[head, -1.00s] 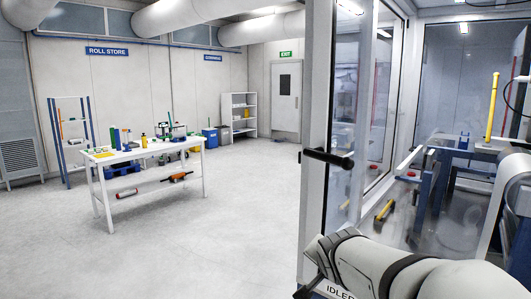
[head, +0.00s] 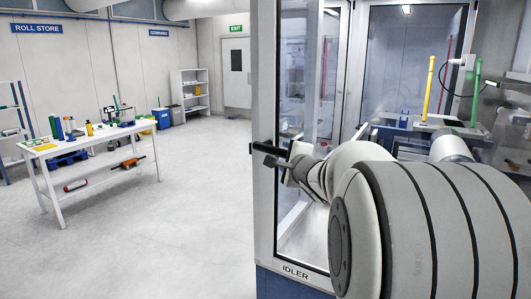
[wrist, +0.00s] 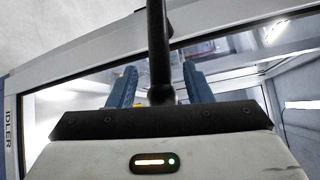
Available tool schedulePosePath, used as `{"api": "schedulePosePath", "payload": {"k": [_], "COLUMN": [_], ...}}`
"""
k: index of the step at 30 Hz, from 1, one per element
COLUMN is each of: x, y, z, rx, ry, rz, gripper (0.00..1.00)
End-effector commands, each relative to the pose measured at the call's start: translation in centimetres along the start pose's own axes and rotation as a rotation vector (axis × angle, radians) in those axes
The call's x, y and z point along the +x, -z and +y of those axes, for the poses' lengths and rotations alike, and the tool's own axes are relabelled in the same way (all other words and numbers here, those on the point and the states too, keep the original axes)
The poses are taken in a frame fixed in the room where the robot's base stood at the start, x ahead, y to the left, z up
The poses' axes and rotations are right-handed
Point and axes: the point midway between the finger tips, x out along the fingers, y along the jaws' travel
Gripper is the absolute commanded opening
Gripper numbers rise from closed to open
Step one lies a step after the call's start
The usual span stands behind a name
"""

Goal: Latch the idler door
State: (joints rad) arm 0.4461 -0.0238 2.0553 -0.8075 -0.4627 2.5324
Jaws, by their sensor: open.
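The idler door is a white-framed glass panel (head: 264,215) labelled IDLER, in the middle of the head view. Its frame also crosses the wrist view (wrist: 75,68). The black door handle (head: 264,148) sticks out from the door's left upright. In the wrist view the handle (wrist: 158,45) runs down between the two blue fingers of my gripper (wrist: 160,80). My gripper is open around the handle, with a gap showing on both sides. I cannot tell whether the door is fully closed.
Inside the glazed enclosure stand a yellow post (head: 429,88), a green post (head: 475,95) and a pale roller (head: 450,147). A white work table (head: 100,140) with several items stands to the left. The floor between table and door is clear.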

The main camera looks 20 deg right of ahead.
Motion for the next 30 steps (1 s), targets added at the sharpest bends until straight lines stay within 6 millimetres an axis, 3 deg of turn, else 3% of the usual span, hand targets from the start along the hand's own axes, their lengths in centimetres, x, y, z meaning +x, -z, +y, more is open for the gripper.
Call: {"api": "schedulePosePath", "payload": {"k": [3, 9, 21, 30], "x": [2.1, 4.4, 5.0, 5.0], "y": [0.0, 0.0, 0.1, 0.1], "z": [0.1, 0.0, 0.0, 0.0], "rx": [0.0, 0.0, -0.001, -0.001], "ry": [-0.002, -0.001, 0.0, 0.0], "rz": [-0.001, 0.0, 0.002, 0.003], "gripper": [0.46, 0.46, 0.45, 0.2]}}
